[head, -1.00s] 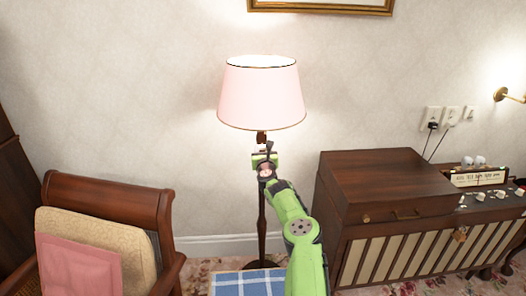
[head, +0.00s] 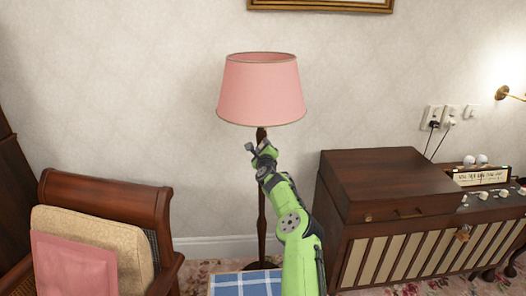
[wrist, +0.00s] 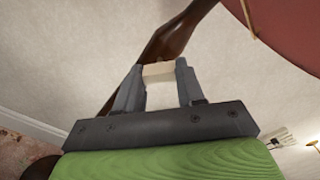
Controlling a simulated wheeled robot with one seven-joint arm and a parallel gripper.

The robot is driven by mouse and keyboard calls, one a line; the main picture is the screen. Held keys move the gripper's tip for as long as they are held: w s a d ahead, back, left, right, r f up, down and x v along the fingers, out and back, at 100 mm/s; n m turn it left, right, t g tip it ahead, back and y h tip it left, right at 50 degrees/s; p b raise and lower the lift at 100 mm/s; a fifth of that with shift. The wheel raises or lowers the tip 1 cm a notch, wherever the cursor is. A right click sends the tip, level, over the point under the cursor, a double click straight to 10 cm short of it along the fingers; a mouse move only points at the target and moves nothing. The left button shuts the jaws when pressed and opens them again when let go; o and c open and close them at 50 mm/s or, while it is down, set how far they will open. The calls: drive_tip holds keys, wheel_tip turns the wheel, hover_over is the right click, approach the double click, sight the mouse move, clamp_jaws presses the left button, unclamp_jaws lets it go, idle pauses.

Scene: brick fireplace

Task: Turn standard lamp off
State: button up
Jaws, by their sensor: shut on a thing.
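The standard lamp has a pink shade (head: 261,90) and a dark wooden pole (head: 262,215). It stands upright against the wall, and its shade is unlit. In the wrist view the pole (wrist: 168,38) runs diagonally behind my fingertips, with the shade (wrist: 290,30) at the top right. My gripper (head: 256,150) is just below the shade, in front of the pole. In the wrist view my gripper (wrist: 158,78) is shut on a small cream block (wrist: 158,71) beside the pole. I cannot tell whether the block is joined to the lamp.
A wooden chair with cushions (head: 92,240) stands at the left. A dark wooden cabinet (head: 390,190) stands close to my arm on the right. A blue checked cloth (head: 240,284) lies below my arm. A wall light (head: 503,93) glows at the far right.

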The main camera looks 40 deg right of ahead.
drive_tip(key=shift+n+b, duration=1.35)
drive_tip(key=shift+n, duration=2.55)
drive_tip(key=o, duration=1)
drive_tip(key=shift+o, duration=0.2)
drive_tip(key=v, duration=1.5)
drive_tip(key=shift+s+a, duration=0.25)
